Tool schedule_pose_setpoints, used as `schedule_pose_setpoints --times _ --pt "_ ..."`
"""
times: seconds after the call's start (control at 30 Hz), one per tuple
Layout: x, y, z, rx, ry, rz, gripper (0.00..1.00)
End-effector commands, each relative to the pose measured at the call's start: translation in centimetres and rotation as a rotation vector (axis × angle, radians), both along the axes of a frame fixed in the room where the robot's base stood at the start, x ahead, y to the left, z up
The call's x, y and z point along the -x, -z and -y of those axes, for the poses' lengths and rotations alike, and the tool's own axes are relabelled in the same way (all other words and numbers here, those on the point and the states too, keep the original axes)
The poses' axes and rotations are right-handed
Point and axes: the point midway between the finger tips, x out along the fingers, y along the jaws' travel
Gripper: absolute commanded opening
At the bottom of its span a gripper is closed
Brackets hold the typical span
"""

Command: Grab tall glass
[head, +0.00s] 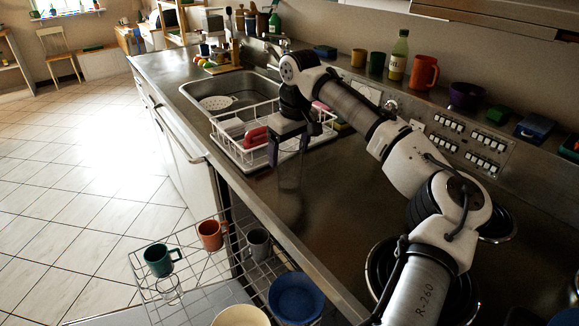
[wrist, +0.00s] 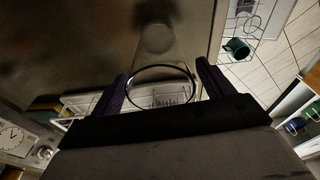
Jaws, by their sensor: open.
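The tall glass (head: 289,179) is clear and hard to make out. It stands upright on the steel counter, close to its front edge and just right of the dish rack. My gripper (head: 289,152) points down over it, with one dark finger on each side of its upper part. In the wrist view the glass (wrist: 155,50) shows its round rim between the two fingers of my gripper (wrist: 161,72). The jaws are open, and I cannot tell whether either finger touches the glass.
A white dish rack (head: 240,155) with a red item stands beside the sink (head: 232,88). A wire basket (head: 190,272) below the counter edge holds mugs and a clear glass. A bottle (head: 398,57) and cups line the back ledge. Counter right of the glass is clear.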

Motion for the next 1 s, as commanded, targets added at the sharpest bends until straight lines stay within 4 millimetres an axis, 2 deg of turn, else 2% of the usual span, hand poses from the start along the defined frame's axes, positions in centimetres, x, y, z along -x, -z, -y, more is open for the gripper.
schedule_pose_setpoints --times 0.23,0.73,1.0 --pt "-0.02 0.21 -0.03 -0.001 0.000 0.001 0.79" --pt "-0.02 0.17 -0.03 -0.001 0.000 0.001 0.13" --pt "-0.03 0.03 -0.04 -0.001 0.000 0.002 0.11"
